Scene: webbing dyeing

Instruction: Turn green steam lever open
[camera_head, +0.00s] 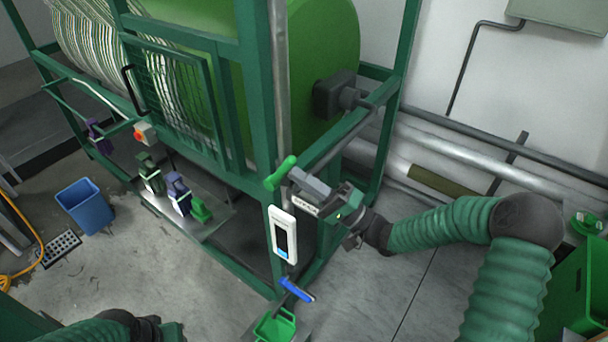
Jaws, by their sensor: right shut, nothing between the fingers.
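The green steam lever (281,173) is a short green handle on the front corner post of the green machine frame. It points up and to the right in the head view. My right gripper (300,180) is shut and empty, with its fingertips right beside the lever on its right side. I cannot tell whether they touch it. My left arm shows only at the bottom left edge (120,330), and its fingers are not clearly visible.
A white gauge panel (283,235) and a blue lever (297,290) sit below the green lever. A green container (275,326) stands under them. A blue bin (85,205) stands at left on open floor. Pipes (460,155) run along the right wall.

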